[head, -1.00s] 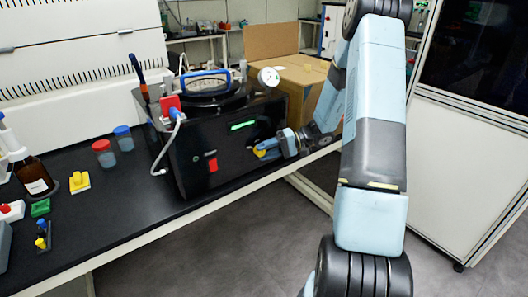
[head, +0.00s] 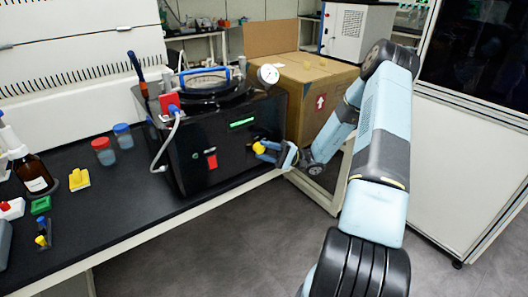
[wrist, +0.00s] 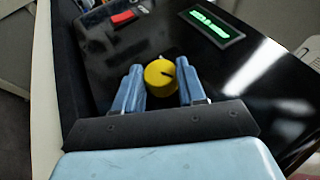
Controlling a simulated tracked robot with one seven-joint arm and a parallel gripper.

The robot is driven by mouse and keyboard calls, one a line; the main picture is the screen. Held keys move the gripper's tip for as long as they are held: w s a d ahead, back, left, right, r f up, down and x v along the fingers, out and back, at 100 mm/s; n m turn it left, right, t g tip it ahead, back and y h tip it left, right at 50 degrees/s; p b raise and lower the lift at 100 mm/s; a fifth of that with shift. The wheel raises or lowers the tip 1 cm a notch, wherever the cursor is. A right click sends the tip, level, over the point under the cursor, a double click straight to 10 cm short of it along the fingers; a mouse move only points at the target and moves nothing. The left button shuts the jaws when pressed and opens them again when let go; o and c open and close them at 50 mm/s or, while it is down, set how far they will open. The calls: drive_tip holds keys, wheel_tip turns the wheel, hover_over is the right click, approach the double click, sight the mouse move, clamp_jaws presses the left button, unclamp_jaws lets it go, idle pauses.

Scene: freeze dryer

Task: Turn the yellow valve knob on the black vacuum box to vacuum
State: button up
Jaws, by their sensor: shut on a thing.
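The black vacuum box (head: 240,170) stands at the right end of the black bench. Its yellow valve knob (head: 259,147) is on the front face, below and right of a lit green display (head: 242,123). In the wrist view the knob (wrist: 160,74) is round, with a dark mark running toward its right side. My gripper (head: 268,151) is at the knob, shut on it. In the wrist view one finger of my gripper (wrist: 161,88) is on each side of the knob. Any position labels around the knob cannot be read.
A red switch (head: 212,161) is left of the knob. A pressure gauge (head: 268,74) and a hose are on the box. A cardboard box (head: 308,75) stands behind on the right. Bottles and small items lie on the bench (head: 105,205) at left. Open floor is in front.

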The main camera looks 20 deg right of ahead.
drive_tip(key=shift+s+f, duration=0.15)
drive_tip(key=shift+f, duration=0.1)
drive_tip(key=o, duration=0.8)
drive_tip(key=shift+o, duration=1.3)
drive_tip(key=shift+r, duration=0.1)
drive_tip(key=v, duration=1.3)
drive_tip(key=shift+d+f, duration=0.3)
drive_tip(key=shift+f, duration=0.05)
drive_tip(key=shift+r, duration=0.1)
